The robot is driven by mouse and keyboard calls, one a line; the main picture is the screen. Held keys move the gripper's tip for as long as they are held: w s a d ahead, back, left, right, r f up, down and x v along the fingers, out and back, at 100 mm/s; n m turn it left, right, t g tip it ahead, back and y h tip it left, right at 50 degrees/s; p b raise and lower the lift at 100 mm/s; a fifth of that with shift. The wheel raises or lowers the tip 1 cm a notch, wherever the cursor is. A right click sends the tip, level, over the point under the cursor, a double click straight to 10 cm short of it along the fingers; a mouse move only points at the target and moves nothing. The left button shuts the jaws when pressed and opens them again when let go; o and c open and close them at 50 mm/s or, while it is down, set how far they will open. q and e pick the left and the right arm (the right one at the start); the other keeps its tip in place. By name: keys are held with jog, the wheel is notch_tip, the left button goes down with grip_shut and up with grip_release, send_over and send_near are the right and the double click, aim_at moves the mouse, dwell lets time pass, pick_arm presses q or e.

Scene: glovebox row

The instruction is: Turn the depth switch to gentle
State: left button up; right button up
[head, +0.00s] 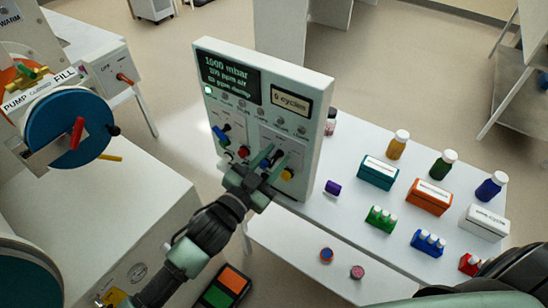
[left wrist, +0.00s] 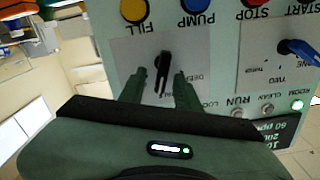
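The control panel (head: 318,140) stands upright on the white table. Its depth switch (left wrist: 163,68) is a black lever on a pale plate in the left wrist view, with partly hidden lettering beside it. My left gripper (head: 275,162) is at the panel's lower right part. In the left wrist view its two fingers stand on either side of the black lever, open, with a visible gap on each side. The lever's exact setting cannot be read. My right gripper does not show.
A second switch with a blue lever (left wrist: 297,47) sits on the same panel, near coloured buttons, including a yellow one (left wrist: 134,10). Several bottles and boxes, such as the orange box (head: 428,199), stand right of the panel. A round blue port (head: 65,128) is at left.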

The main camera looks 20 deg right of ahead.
pick_arm(q)
jog(key=b+v, duration=0.2)
jog(key=v, duration=0.5)
jog(key=shift+s+a, duration=0.25)
jog(key=shift+a, duration=0.1)
